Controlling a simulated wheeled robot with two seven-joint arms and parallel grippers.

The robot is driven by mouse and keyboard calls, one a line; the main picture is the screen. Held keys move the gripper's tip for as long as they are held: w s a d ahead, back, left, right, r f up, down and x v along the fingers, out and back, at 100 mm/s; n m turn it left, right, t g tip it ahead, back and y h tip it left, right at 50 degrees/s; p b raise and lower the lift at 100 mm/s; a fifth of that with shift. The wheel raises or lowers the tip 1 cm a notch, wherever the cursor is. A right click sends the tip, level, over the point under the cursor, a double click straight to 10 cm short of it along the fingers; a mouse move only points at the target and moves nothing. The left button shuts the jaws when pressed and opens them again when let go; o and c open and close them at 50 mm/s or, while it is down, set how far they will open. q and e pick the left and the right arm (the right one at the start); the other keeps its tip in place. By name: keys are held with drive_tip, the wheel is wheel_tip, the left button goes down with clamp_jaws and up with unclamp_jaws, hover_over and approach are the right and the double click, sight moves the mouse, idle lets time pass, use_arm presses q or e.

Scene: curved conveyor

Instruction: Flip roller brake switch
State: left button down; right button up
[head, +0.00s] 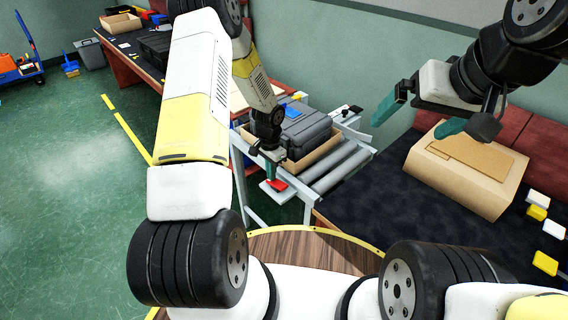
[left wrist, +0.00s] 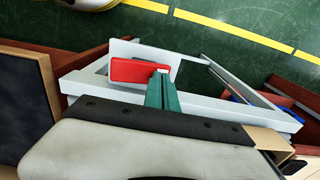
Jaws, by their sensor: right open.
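The roller brake switch (head: 277,185) is a red rocker on a white plate at the near left end of the roller conveyor. In the left wrist view the red switch (left wrist: 138,70) lies flat on its white plate, left of my fingertips. My left gripper (head: 272,168) points down over the switch, its green fingers together with nothing visible between them. In the left wrist view the left gripper (left wrist: 162,80) reaches to the right end of the red part; whether it touches cannot be told. My right gripper (head: 420,118) is open and empty, above the dark table at right.
The conveyor's rollers (head: 342,168) carry an open carton (head: 318,155) with a dark grey case (head: 302,132) in it. A closed cardboard box (head: 465,175) stands on the dark table (head: 385,215), with several yellow and white blocks at its right.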

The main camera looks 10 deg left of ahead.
use_arm(q)
drive_tip(key=shift+s+f, duration=0.35)
drive_tip(key=shift+f, duration=0.05)
drive_tip(key=shift+w+r, duration=0.2)
drive_tip(key=shift+r, duration=2.8)
drive_tip(key=shift+r, duration=0.25)
wheel_tip(320, 180, up, 10)
drive_tip(key=f+n+t, duration=0.1)
wheel_tip(320, 180, up, 12)
drive_tip(key=n+t, duration=0.1)
drive_tip(key=n, duration=0.1)
hover_over(269, 181)
drive_tip(key=s, duration=0.5)
drive_tip(key=s+d+r+n+t+h, duration=0.1)
drive_tip(key=s+r+n+t, duration=0.1)
drive_tip(key=s+r, duration=0.5)
drive_tip(key=s+d+r+n+t+h, duration=0.1)
drive_tip(key=s+d+r+n+t, duration=0.1)
drive_tip(key=s+r, duration=0.5)
drive_tip(key=s, duration=0.4)
